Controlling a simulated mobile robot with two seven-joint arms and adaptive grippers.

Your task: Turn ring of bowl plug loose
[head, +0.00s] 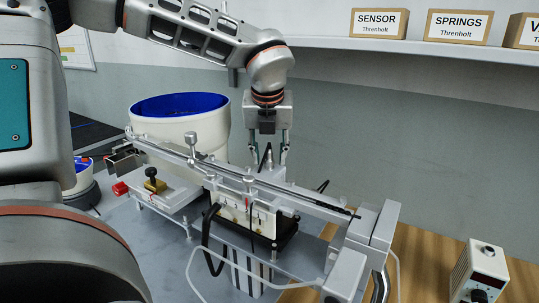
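My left gripper (268,160) points straight down behind the gantry rail (290,188), to the right of the white feeder bowl (165,125) with its blue inside. Its two fingers are apart. A thin dark upright piece, perhaps the plug's cable (266,157), shows between them, with gaps on both sides. The fingertips end close above the rail's back side. The plug's ring cannot be made out; the rail and the parts on it block the view there. My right gripper is not in view.
The gantry rail runs across the middle to a grey end block (384,224). A white control box (479,275) stands at lower right. A shelf (440,48) with labelled boxes is on the wall.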

